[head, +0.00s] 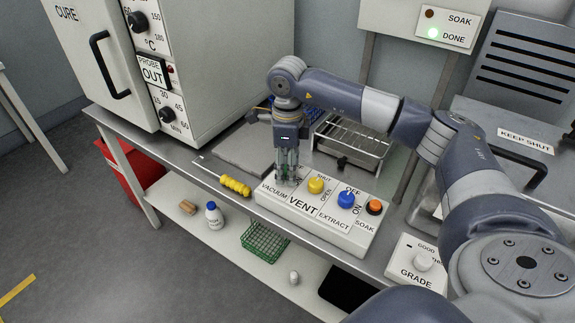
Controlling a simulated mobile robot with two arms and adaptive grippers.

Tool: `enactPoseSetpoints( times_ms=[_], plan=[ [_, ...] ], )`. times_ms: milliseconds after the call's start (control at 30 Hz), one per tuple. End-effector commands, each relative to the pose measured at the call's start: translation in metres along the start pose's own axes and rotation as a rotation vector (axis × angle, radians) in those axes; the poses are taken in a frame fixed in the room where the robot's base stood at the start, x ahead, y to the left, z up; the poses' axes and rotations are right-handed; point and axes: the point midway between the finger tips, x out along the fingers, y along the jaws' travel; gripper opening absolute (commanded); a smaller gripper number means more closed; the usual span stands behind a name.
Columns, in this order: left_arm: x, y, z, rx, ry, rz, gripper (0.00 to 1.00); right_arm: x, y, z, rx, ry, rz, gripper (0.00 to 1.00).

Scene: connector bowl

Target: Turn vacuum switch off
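A white control box (313,223) sits on the front of the metal bench, with sections labelled VACUUM, VENT, EXTRACT and SOAK. My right gripper (287,178) points down over the VACUUM section at the box's left end. Its fingers cover the vacuum switch, so I cannot see the switch or its setting. I cannot tell whether the fingers touch it or are closed on it. Beside it are the yellow vent knob (316,185), the blue extract knob (346,199) and the orange soak button (374,207). My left gripper is not in view.
A yellow-handled tool (235,186) lies left of the box. A wire rack (352,139) stands behind it. The cure oven (200,60) is at the back left. A GRADE box (417,266) is at right. A green basket (264,243) and a bottle (214,217) are on the lower shelf.

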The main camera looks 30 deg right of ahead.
Motion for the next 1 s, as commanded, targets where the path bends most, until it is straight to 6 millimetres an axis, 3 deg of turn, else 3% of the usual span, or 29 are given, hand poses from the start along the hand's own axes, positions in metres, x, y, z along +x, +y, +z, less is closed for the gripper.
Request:
enactPoseSetpoints(
  times_ms=[233, 367, 800, 1000],
  plan=[
    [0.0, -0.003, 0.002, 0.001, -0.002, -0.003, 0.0, -0.001, 0.0, 0.0, 0.001, 0.0, 0.001, 0.51],
    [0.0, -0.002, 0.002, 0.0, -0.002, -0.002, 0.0, -0.012, 0.0, 0.001, 0.001, -0.003, 0.0, 0.51],
    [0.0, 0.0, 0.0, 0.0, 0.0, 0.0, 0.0, -0.099, 0.0, 0.001, 0.001, -0.002, -0.001, 0.51],
    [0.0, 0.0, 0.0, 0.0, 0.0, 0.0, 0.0, -0.117, 0.0, 0.0, 0.001, -0.001, 0.0, 0.51]
  ],
)
